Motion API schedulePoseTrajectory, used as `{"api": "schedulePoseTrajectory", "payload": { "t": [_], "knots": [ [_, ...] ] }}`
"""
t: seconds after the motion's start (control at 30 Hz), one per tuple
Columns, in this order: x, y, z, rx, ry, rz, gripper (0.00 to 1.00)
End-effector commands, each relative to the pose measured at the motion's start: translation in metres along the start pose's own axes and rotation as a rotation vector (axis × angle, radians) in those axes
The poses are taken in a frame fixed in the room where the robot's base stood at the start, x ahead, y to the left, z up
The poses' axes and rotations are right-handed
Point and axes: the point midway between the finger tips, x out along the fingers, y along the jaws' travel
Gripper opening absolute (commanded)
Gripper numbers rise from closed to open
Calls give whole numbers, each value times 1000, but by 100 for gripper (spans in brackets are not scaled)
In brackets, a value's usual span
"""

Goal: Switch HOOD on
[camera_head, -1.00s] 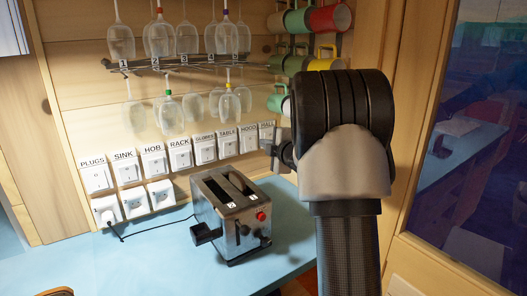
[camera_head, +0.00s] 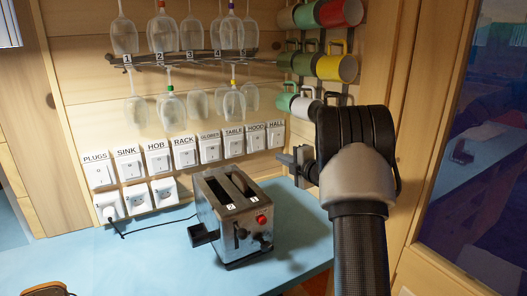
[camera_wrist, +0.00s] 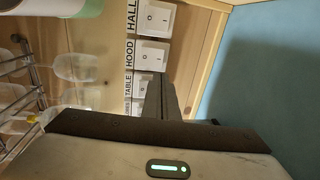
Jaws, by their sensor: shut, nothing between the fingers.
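The HOOD switch (camera_head: 256,141) is a white square wall switch under a HOOD label. It sits between the TABLE switch (camera_head: 234,145) and the HALL switch (camera_head: 276,138) at the right end of a row. In the wrist view the HOOD switch (camera_wrist: 151,55) lies just beyond the fingertips, with the HALL switch (camera_wrist: 154,18) above it and the TABLE switch (camera_wrist: 143,84) partly hidden by the fingers. My gripper (camera_head: 285,158) is shut and empty, to the right of and a little below the HOOD switch in the head view; its fingers (camera_wrist: 168,82) appear apart from it. The rocker's position is unclear.
A metal toaster (camera_head: 234,218) stands on the blue counter (camera_head: 165,258) below the switches. Wine glasses hang from a rack (camera_head: 190,60) above. Coloured mugs (camera_head: 337,67) hang at upper right. Sockets (camera_head: 136,199) and a black cord are at left.

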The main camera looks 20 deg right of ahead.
Motion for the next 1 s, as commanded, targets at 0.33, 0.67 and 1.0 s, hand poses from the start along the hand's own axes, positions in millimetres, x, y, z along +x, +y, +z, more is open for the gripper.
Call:
{"api": "schedulePoseTrajectory", "payload": {
  "t": [0.33,0.67,1.0],
  "knots": [
    [62,0,-2,0,3,0,0],
    [122,0,-1,0,1,0,0],
    [137,0,-1,2,0,0,0]
  ]
}}
